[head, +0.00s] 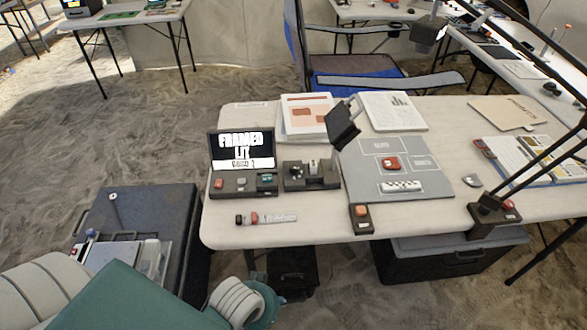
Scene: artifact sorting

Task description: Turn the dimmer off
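I cannot tell for sure which control is the dimmer. A small dark box (361,219) with an orange-red top piece sits at the table's front edge, below the grey mat. The jointed lamp's dark base (495,214) stands at the front right of the table and has a small red part on it. The lamp head (430,34) hangs at the upper right. A screen (241,150) at the table's left reads "FRAMED" and "LIT". Neither of my grippers shows, and nothing touches these controls.
The grey mat (430,185) bears a red piece (391,163) and a checkered scale strip (400,186). A dark panel (342,125) tilts above its left edge. A blue chair (360,77) stands behind the table. A dark crate (440,262) is below; a dark case (135,205) stands left.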

